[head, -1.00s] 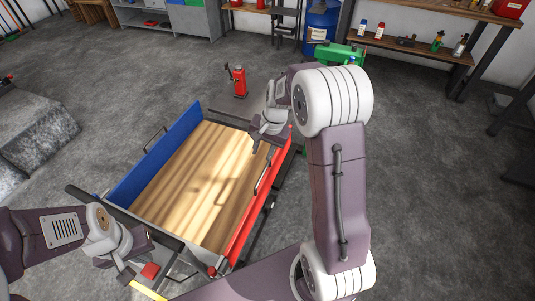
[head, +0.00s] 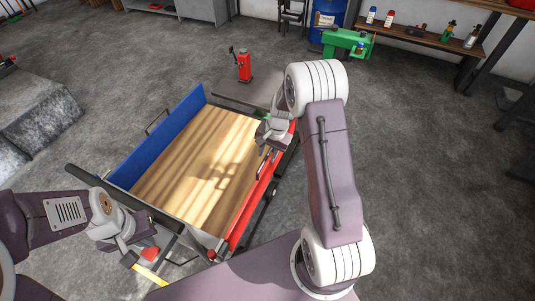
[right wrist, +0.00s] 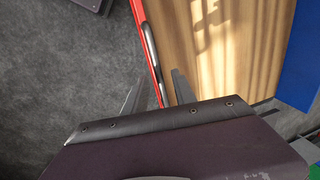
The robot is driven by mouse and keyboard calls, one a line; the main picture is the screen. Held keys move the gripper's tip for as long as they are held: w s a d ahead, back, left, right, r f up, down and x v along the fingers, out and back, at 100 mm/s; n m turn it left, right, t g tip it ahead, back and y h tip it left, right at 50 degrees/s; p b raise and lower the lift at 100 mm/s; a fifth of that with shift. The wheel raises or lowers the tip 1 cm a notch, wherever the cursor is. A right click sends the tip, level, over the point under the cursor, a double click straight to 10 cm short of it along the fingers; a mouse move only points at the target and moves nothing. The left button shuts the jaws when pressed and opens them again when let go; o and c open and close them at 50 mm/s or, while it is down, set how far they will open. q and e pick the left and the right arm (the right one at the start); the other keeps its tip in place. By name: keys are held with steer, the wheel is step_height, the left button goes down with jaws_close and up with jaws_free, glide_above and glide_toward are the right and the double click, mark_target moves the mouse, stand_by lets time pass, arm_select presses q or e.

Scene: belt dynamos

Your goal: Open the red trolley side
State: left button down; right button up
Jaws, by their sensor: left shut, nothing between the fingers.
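The trolley has a wooden bed (head: 190,165), a blue side (head: 160,140) on the left and a red side (head: 240,220) on the right. The red side appears upright, with a metal handle (head: 262,166) along it. My right gripper (head: 263,145) is over the far part of the red side. In the right wrist view its two fingers (right wrist: 155,92) are spread, one on each side of the red side and its handle (right wrist: 150,45); contact cannot be told. My left gripper (head: 128,257) is shut and empty near the trolley's near left corner.
A red jack (head: 244,66) stands beyond the trolley. A green machine (head: 346,42) and a blue barrel (head: 328,15) are farther back. A red block (head: 150,254) and yellow bar (head: 150,275) are near my left gripper. The floor right of my right arm is clear.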

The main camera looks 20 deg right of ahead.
jaws_close()
stand_by(1.4)
